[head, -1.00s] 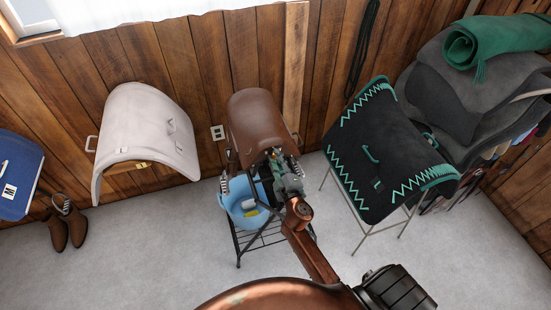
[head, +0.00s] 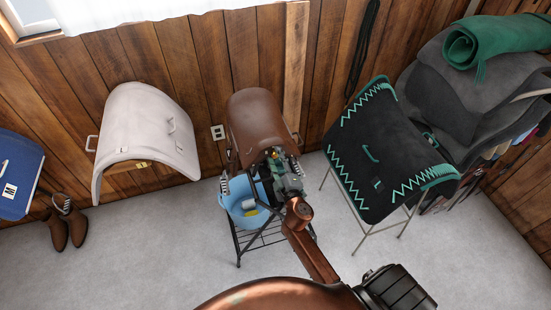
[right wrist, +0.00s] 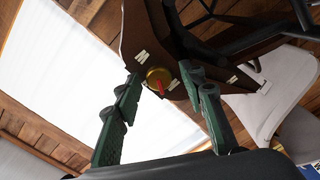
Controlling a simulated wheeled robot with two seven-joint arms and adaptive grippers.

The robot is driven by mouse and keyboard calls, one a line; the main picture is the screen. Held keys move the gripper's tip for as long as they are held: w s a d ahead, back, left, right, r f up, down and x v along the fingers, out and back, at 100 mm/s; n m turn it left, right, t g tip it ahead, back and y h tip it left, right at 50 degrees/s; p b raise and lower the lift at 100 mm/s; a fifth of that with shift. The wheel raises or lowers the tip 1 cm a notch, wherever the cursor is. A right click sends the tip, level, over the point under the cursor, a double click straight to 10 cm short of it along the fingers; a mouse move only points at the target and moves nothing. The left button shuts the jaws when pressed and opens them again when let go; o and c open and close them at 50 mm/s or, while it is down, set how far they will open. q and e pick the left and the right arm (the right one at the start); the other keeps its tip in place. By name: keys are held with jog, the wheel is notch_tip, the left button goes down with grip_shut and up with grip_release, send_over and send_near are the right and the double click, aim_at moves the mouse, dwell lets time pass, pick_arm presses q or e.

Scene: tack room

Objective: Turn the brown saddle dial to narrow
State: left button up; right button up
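The brown saddle (head: 255,115) sits on a black rack against the wooden wall. In the right wrist view its dark brown front (right wrist: 133,38) faces my gripper. A round brass dial (right wrist: 153,74) with a red pointer is on it, with small pale label plates nearby, too small to read. My right gripper (right wrist: 160,75) is open, with one green-black finger on each side of the dial. I cannot tell whether the fingers touch it. In the head view my right gripper (head: 275,155) is at the saddle's front and hides the dial. My left gripper is not in view.
A blue bucket (head: 240,212) sits in the rack under the saddle. A pale saddle (head: 140,130) is to the left, with a blue one (head: 18,170) beyond it. A black pad with green trim (head: 390,150) stands on a rack to the right. Boots (head: 68,228) stand on the floor.

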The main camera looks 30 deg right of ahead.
jog(key=v, duration=1.2)
dwell(0.3)
